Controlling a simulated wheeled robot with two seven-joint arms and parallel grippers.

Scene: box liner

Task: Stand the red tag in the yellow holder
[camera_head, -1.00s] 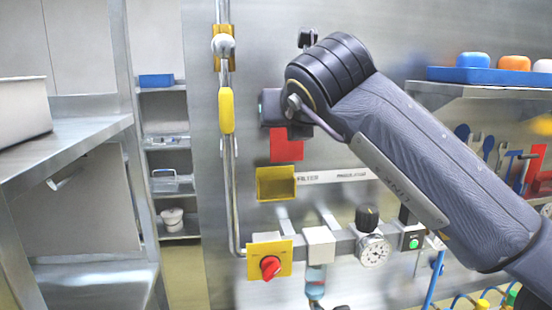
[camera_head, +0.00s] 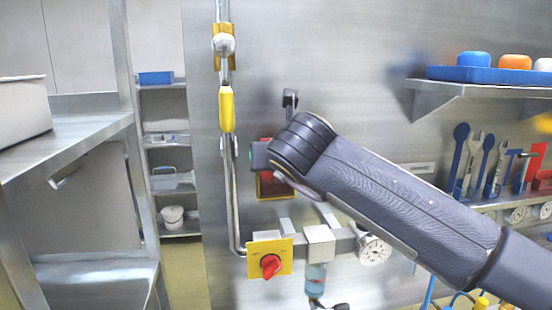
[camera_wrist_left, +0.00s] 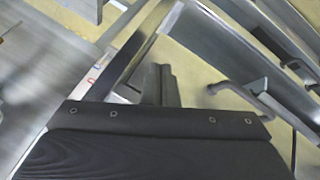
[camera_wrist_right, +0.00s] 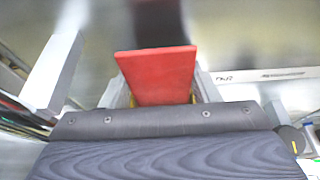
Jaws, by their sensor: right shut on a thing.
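The red tag (camera_head: 268,186) is upright in the grip of my right gripper (camera_head: 266,157), and the right wrist view shows it too (camera_wrist_right: 157,72). In the head view it overlaps the yellow holder (camera_head: 259,190) on the steel wall, whose edge shows beside it. I cannot tell whether the tag is inside the holder or in front of it. My right gripper and forearm cover part of both. Small yellow bits show beside the tag's lower end in the right wrist view. My left gripper (camera_wrist_left: 163,84) shows as dark parts over a blurred floor, away from the holder; its opening is unclear.
A pipe with a yellow lever (camera_head: 226,109) runs down left of the holder. Below are a red knob on a yellow plate (camera_head: 285,245) and a gauge (camera_head: 374,250). A shelf with a blue tray (camera_head: 490,75) and hanging tools are at right. Steel racks stand left.

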